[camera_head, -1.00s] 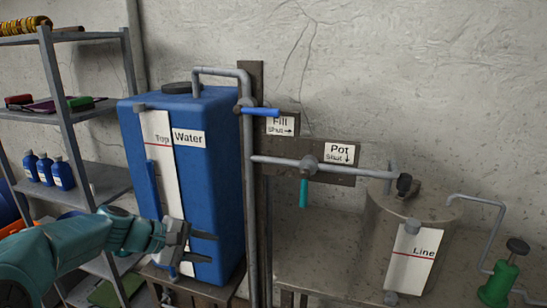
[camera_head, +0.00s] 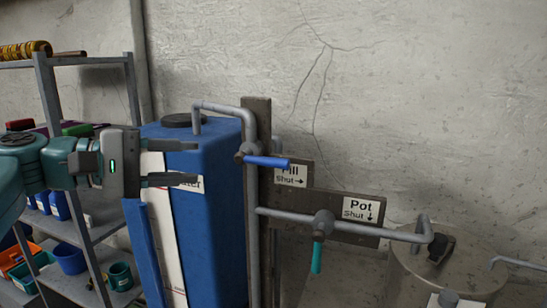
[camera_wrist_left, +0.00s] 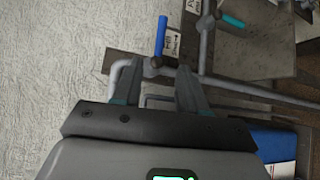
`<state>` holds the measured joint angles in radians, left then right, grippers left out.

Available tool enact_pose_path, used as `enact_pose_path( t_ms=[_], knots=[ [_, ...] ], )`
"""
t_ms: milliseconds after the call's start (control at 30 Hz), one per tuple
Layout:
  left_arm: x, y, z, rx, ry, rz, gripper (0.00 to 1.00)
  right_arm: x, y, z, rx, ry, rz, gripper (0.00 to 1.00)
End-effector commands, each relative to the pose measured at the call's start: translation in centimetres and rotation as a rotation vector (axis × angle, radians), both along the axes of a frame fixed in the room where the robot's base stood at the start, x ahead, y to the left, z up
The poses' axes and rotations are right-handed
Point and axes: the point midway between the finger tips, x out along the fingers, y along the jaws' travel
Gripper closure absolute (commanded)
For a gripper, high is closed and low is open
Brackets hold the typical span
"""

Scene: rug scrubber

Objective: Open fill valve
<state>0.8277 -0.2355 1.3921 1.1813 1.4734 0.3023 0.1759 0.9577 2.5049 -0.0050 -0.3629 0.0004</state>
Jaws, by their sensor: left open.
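The fill valve's blue handle (camera_head: 266,161) points right, nearly level, from its grey pipe joint, in front of the "Fill, Shut→" label (camera_head: 291,176). In the left wrist view the blue handle (camera_wrist_left: 161,36) lies beyond the fingertips, roughly in line with the gap between them. My left gripper (camera_head: 196,163) is open and empty, its fingers pointing right in front of the blue water tank (camera_head: 212,235), at about the handle's height and left of it. The fingers cover part of the tank's "Water" label. My right gripper is not in view.
The pot valve's teal handle (camera_head: 317,257) hangs down below and right, near the "Pot" label (camera_head: 360,209). A vertical pipe (camera_head: 253,240) and wooden post stand beside the tank. A metal pot (camera_head: 400,275) is at lower right. Shelves (camera_head: 88,285) stand left.

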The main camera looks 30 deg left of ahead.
Motion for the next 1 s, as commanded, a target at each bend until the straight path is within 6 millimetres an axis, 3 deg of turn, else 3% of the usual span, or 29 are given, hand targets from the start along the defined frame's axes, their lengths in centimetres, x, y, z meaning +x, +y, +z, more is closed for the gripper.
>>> enact_pose_path(
  t_ms=[600,800,1000],
  knots=[
    [10.9,-7.1,-1.6,0.001,0.003,-0.007,0.58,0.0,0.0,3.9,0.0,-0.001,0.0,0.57],
    [12.7,-8.0,-2.1,0.001,0.003,-0.004,0.58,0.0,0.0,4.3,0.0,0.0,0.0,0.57],
    [13.0,-8.1,-2.2,0.001,0.002,-0.002,0.58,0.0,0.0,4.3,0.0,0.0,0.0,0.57]
  ],
)
